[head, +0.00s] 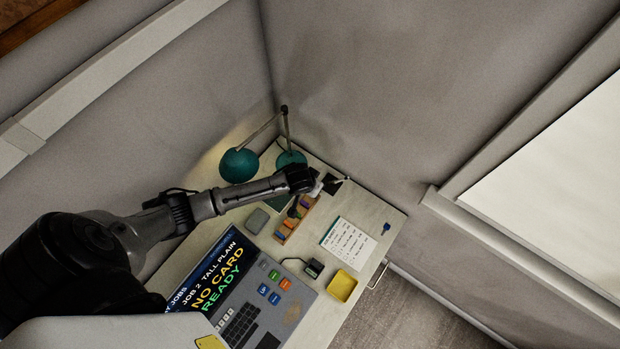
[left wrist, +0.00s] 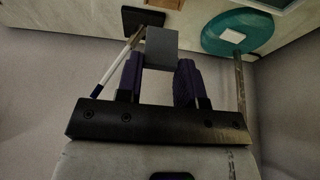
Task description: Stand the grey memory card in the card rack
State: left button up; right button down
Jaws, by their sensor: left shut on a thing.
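The grey memory card (left wrist: 161,47) is between the two dark fingers of my left gripper (left wrist: 161,68) in the left wrist view, its flat face toward the camera. The gripper is shut on it. In the head view my left gripper (head: 318,184) is over the back of the desk, just behind the card rack; the card is too small to make out clearly there. The card rack (head: 283,235) is a small wooden holder with several coloured cards standing in it, orange and purple among them. My right gripper is in neither view.
A teal lamp (head: 239,165) stands at the desk's back left. A grey box (head: 257,221) lies left of the rack. A printed sheet (head: 348,243), a yellow tray (head: 342,287) and a console (head: 258,305) fill the front. A white pen (left wrist: 117,65) shows near the gripper.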

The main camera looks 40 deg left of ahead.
pick_arm(q)
jog(key=shift+f+b, duration=1.65)
jog(key=shift+b, duration=0.05)
jog(key=shift+f, duration=0.6)
jog(key=shift+r+p, duration=0.1)
jog(key=shift+p, duration=0.3)
jog(key=shift+p, duration=0.45)
jog(key=shift+f, duration=0.45)
jog(key=shift+f+b, duration=0.35)
jog(key=shift+f, duration=0.2)
